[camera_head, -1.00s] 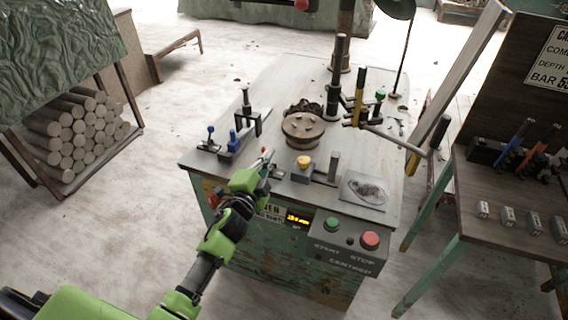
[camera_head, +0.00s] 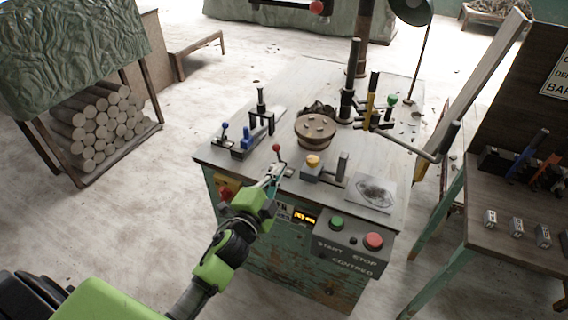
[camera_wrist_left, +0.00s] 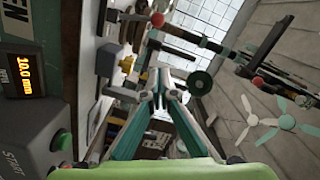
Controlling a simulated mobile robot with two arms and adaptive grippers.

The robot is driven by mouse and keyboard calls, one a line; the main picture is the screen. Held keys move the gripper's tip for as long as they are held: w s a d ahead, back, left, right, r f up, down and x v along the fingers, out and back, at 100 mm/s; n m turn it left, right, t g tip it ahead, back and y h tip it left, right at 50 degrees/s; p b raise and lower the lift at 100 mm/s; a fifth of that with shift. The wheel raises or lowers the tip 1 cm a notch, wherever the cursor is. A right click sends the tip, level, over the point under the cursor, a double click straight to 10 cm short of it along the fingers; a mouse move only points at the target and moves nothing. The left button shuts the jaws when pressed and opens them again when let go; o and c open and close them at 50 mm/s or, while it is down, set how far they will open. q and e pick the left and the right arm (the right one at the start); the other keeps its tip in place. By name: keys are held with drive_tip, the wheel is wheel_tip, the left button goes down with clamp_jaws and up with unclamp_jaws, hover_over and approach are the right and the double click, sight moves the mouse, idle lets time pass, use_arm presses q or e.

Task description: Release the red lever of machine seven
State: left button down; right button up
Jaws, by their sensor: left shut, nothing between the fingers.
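The red lever is a thin rod with a red ball knob (camera_head: 276,147). It stands near the front edge of the machine's tabletop (camera_head: 296,95), left of the yellow button. My left gripper (camera_head: 272,176) is just in front of and below the knob, with its fingers shut and empty. In the left wrist view the shut fingertips (camera_wrist_left: 160,88) are apart from a red ball (camera_wrist_left: 157,19), which appears to be the lever's knob. Whether a finger touches the lever's rod cannot be told. My right gripper is not in view.
A blue-knobbed clamp (camera_head: 240,140), a yellow button (camera_head: 313,161) and a round clay piece (camera_head: 316,130) are on the tabletop. The front panel has a green button (camera_head: 336,223) and a red button (camera_head: 373,241). A side table (camera_head: 520,225) stands at right.

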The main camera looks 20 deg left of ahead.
use_arm(q)
drive_tip(key=shift+s, duration=1.1)
drive_tip(key=s+f+n+g, duration=0.2)
drive_tip(key=s+f+g, duration=0.15)
drive_tip(key=f, duration=0.85)
drive_tip(key=s+f+n+g, duration=0.15)
drive_tip(key=s+f, duration=0.35)
drive_tip(key=f, duration=0.6)
drive_tip(key=s+f+n+g, duration=0.25)
drive_tip(key=s+f, duration=0.25)
drive_tip(key=f, duration=0.7)
drive_tip(key=s+f+n+g, duration=0.1)
drive_tip(key=s+f+g, duration=0.2)
drive_tip(key=s+f, duration=0.4)
drive_tip(key=s+d+f+n+g, duration=0.1)
drive_tip(key=s+f, duration=0.6)
drive_tip(key=s, duration=0.9)
drive_tip(key=s+d+f+n+g, duration=0.1)
drive_tip(key=s+f+g, duration=0.4)
drive_tip(key=s, duration=0.7)
drive_tip(key=shift+s+f+n, duration=0.3)
drive_tip(key=shift+f+n, duration=0.5)
drive_tip(key=shift+f, duration=0.1)
